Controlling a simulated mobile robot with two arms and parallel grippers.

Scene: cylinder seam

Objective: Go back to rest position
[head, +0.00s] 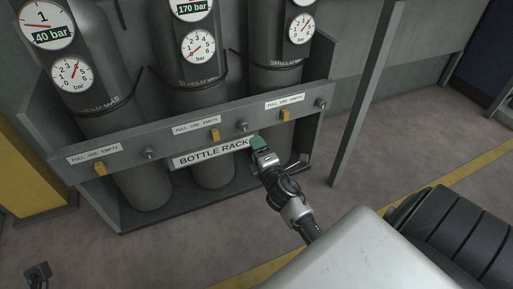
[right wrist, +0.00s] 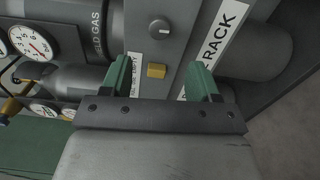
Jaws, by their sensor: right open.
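My right gripper (head: 258,144) reaches up from the lower right in the head view, in front of the rack's front bar near the right end of the "BOTTLE RACK" label. In the right wrist view its two green fingers (right wrist: 160,82) are apart with nothing held between them. A yellow slider (right wrist: 156,71) and a grey knob (right wrist: 159,28) on the bar show beyond the gap between the fingers. Whether the fingers touch the bar cannot be told. My left gripper is not in view.
The bottle rack (head: 235,116) holds three dark gas cylinders with gauges; the left cylinder (head: 140,180) reads 40 bar. A grey post (head: 365,95) stands right of the rack. A yellow block (head: 25,165) is at the left. Open floor (head: 400,135) lies right of the post.

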